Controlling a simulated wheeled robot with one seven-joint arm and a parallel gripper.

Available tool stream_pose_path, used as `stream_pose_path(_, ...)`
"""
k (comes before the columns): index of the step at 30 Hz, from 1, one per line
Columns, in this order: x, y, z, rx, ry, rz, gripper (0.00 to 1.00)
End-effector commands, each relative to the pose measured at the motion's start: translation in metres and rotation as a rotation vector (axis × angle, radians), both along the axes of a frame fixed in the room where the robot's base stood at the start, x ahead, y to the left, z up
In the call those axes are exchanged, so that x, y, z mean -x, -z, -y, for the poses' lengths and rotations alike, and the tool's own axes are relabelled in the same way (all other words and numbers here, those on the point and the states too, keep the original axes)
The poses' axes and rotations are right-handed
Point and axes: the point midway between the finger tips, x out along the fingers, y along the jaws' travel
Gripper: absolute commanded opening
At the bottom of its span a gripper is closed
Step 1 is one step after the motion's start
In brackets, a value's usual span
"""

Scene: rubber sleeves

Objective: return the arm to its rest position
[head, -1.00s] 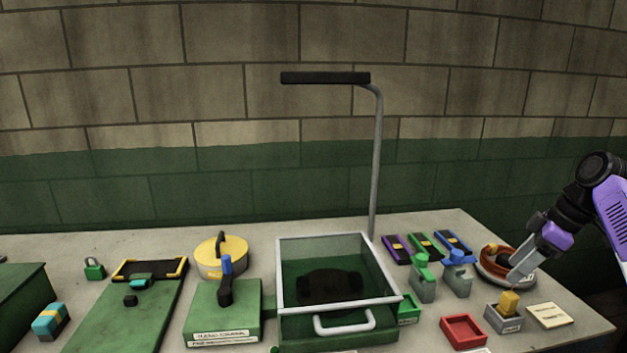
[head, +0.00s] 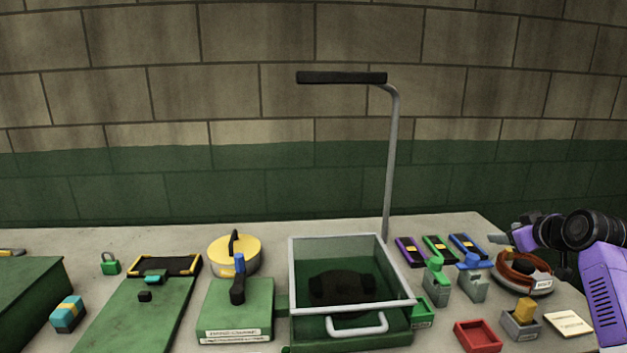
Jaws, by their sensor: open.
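My purple and black arm (head: 606,290) is at the right edge of the head view. My gripper (head: 506,240) shows at its end, above the far right part of the table. It is open, and I see nothing held in it. It is apart from the grey box with a yellow block (head: 525,309) standing in it, and sits behind and above the round brown coil (head: 524,270). Part of the gripper is hidden behind the wrist.
A clear-walled box with a handle (head: 357,323) stands mid-table beside a tall lamp pole (head: 390,160). A red tray (head: 477,335), a cream note card (head: 568,323) and green and blue clamps (head: 471,282) lie near the arm. The air above the table is mostly free.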

Motion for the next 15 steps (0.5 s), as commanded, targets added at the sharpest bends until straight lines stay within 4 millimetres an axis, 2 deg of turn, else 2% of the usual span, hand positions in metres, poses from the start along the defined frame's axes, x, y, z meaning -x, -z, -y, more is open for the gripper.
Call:
stream_pose_path(1, 0.002, 0.017, -0.014, -0.02, 0.018, 0.043, 0.55)
stream_pose_path(5, 0.012, 0.042, -0.042, -0.072, 0.072, 0.168, 0.55)
stream_pose_path(8, 0.028, 0.061, -0.064, -0.111, 0.106, 0.252, 0.55)
stream_pose_path(11, 0.049, 0.079, -0.087, -0.151, 0.135, 0.327, 0.55)
stream_pose_path(15, 0.087, 0.102, -0.119, -0.202, 0.167, 0.417, 0.55)
